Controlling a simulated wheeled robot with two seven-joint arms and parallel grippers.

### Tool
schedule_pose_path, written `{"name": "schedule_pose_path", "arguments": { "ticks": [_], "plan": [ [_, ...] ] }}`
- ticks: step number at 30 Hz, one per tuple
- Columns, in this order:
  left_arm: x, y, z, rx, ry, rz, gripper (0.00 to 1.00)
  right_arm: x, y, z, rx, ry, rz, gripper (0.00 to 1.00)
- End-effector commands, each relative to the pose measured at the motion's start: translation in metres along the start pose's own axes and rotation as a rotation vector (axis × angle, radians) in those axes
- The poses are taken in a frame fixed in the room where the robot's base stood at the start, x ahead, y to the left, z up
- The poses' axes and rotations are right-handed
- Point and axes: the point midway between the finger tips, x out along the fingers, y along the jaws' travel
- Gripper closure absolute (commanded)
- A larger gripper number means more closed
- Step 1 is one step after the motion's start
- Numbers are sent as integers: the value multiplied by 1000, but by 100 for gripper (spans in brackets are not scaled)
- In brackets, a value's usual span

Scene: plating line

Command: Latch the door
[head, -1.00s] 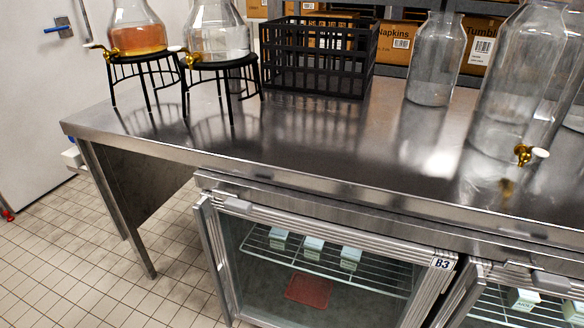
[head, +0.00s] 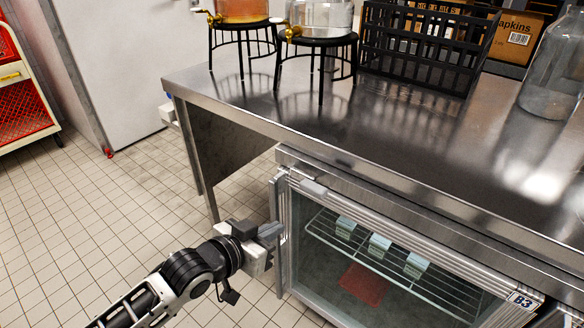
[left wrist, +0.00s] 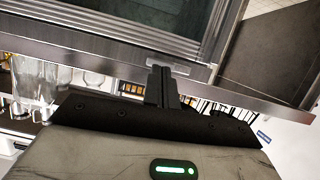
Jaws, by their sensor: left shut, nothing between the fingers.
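The door (head: 281,240) is the glass-fronted, metal-framed front of the under-counter cabinet marked B3. Its upright left edge stands out from the cabinet frame in the head view; I cannot tell exactly how far it is open. A small grey fitting (head: 313,187) sits at the top left of the front; no latch shows clearly. My left gripper (head: 272,231) is shut and empty, close beside the door's upright left edge. In the left wrist view its closed fingers (left wrist: 162,84) point at a metal frame edge; whether they touch it is unclear. My right gripper is out of view.
The steel counter (head: 400,150) overhangs the cabinet. Two drink dispensers on black stands (head: 318,40) and a black crate (head: 420,50) are on it. Small boxes (head: 380,243) sit on the rack behind the glass.

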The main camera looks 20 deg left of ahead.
Motion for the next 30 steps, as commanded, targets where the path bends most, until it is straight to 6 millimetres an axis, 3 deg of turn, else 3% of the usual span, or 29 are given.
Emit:
{"name": "schedule_pose_path", "arguments": {
  "ticks": [1, 3, 8, 22, 30],
  "plan": [
    [8, -19, -31, 28, 34, -6, 100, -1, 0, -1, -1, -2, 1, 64],
    [13, -37, -61, 40, 64, -12, 100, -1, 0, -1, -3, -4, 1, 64],
    [17, -60, -100, 50, 103, -24, 100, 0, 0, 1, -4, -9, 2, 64],
    [22, -64, -107, 48, 111, -26, 100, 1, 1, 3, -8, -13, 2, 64],
    [69, -64, -113, 48, 112, -25, 100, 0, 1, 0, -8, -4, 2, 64]
  ]
}}
